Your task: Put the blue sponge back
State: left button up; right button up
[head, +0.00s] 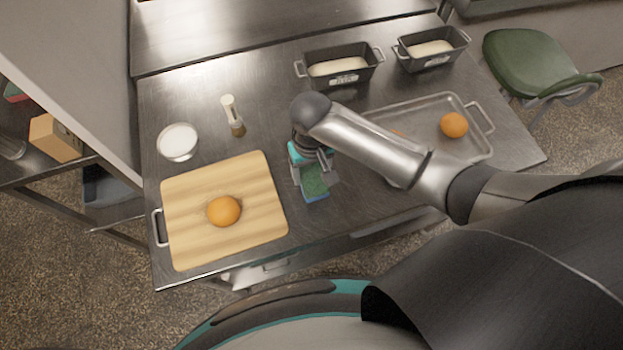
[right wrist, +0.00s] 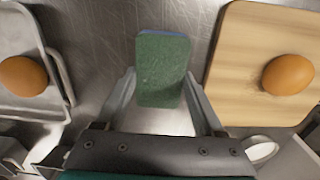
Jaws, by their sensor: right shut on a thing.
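The sponge (head: 314,182) has a green top face and a blue layer beneath it. My right gripper (head: 316,176) is shut on it, over the steel table between the cutting board and the metal tray. In the right wrist view the sponge (right wrist: 163,70) sits between the two fingers of the gripper (right wrist: 163,98), its green face toward the camera and a blue edge at the far end. I cannot tell whether the sponge touches the table. My left gripper is not in view.
A wooden cutting board (head: 183,238) with an orange bun (head: 223,211) lies left. A metal tray (head: 440,108) with buns is right, partly behind my arm. Two loaf tins (head: 363,73) (head: 457,50), a white bowl (head: 178,142) and a shaker (head: 232,115) stand farther back.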

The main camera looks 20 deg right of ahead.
aim_at(312, 175)
notch_tip(312, 175, down, 3)
jog(key=shift+f+b, duration=0.15)
jog(key=shift+b, duration=0.25)
jog(key=shift+f, duration=0.4)
jog(key=shift+f, duration=0.15)
jog(key=o, duration=1.3)
notch_tip(312, 175, up, 12)
jog(key=shift+r+p, duration=0.2)
jog(key=shift+p, duration=0.95)
